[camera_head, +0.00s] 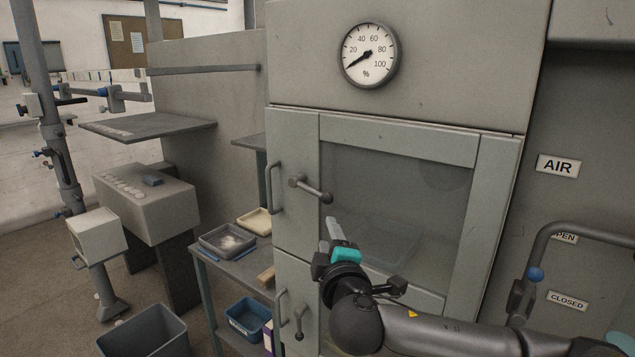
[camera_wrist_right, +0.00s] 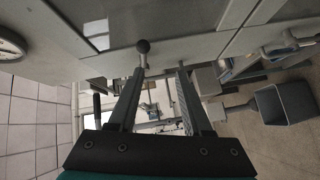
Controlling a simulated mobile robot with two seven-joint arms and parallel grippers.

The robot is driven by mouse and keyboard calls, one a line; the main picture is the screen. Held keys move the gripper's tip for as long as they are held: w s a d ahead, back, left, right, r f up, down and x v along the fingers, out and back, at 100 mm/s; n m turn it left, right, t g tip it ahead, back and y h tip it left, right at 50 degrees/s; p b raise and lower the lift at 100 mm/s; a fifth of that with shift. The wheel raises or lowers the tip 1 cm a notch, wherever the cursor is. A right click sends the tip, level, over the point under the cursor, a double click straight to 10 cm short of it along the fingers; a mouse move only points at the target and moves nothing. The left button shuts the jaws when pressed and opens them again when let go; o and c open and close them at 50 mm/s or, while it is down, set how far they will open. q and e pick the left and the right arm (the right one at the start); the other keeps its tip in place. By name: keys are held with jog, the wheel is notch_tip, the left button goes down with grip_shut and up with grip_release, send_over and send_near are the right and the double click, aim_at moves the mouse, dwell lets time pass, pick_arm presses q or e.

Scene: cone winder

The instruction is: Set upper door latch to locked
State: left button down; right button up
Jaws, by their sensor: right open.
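The upper door latch (camera_head: 311,189) is a dark lever with a ball knob on the upper door of the grey cabinet. It slants down to the right from its pivot, with the knob end over the window frame's left edge. My right gripper (camera_head: 338,230) is open and empty just below the knob, fingers pointing up toward the door. In the right wrist view, the latch knob (camera_wrist_right: 142,46) shows just beyond the left fingertip of my gripper (camera_wrist_right: 161,68), not clearly between the fingers. My left gripper is not in view.
A vertical door handle (camera_head: 270,188) stands left of the latch. A lower latch (camera_head: 299,322) sits below. A dial gauge (camera_head: 369,55) is above the door. An AIR sign (camera_head: 558,166) and a bent pipe (camera_head: 590,231) are at right. Trays stand on a side shelf (camera_head: 236,262).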

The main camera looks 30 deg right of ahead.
aim_at(318, 195)
jog(key=shift+t, duration=0.3)
jog(key=r+x, duration=0.1)
jog(key=x, duration=0.3)
jog(key=r+p+x, duration=0.1)
jog(key=x, duration=0.4)
jog(key=p+x, duration=0.1)
jog(key=x, duration=0.4)
jog(key=shift+w+r, duration=0.15)
jog(key=shift+r, duration=0.25)
jog(key=shift+c, duration=0.3)
grip_shut()
jog(key=shift+d, duration=0.2)
dwell(0.5)
